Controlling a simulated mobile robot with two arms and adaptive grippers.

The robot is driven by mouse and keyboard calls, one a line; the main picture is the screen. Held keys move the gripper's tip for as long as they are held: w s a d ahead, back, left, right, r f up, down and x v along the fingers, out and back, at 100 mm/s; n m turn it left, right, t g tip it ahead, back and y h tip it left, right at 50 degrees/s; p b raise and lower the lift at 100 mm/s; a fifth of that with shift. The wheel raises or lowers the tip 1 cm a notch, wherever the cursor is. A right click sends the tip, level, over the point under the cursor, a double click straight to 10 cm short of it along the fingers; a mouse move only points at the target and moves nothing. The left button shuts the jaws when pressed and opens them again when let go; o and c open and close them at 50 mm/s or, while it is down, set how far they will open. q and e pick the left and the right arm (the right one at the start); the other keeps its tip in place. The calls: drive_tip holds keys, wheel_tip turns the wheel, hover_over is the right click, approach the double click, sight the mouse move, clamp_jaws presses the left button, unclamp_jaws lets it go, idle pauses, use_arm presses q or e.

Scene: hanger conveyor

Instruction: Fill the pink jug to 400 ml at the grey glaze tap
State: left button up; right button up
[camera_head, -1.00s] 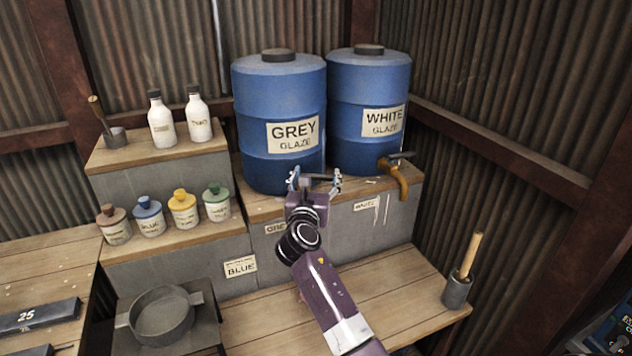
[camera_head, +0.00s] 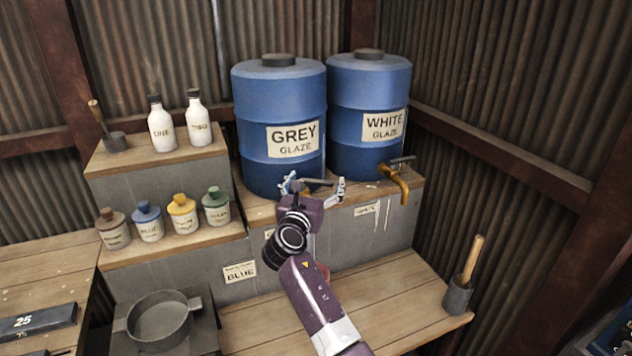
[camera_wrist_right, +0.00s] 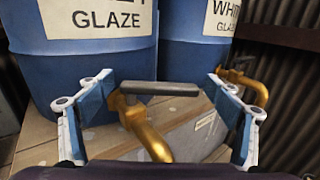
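The grey glaze barrel (camera_head: 279,95) stands at the back; its label also shows in the right wrist view (camera_wrist_right: 100,18). Its brass tap (camera_wrist_right: 145,128) has a dark lever handle (camera_wrist_right: 160,88) pointing to the right. My right gripper (camera_head: 316,185) is open, and in the wrist view its fingers (camera_wrist_right: 160,82) stand on either side of the lever, with gaps and nothing gripped. In the head view my gripper and arm hide most of this tap. A small pinkish-red patch (camera_head: 323,271) shows beside my right forearm; I cannot tell whether it is the pink jug. My left gripper is not in view.
The white glaze barrel (camera_head: 368,110) and its brass tap (camera_head: 398,178) are to the right. Several lidded jars (camera_head: 183,212) and two bottles (camera_head: 161,128) stand on the left steps. A grey pan (camera_head: 160,318) is front left, a mortar with pestle (camera_head: 459,294) right.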

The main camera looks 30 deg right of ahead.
drive_tip(key=v, duration=1.2)
idle(6.8)
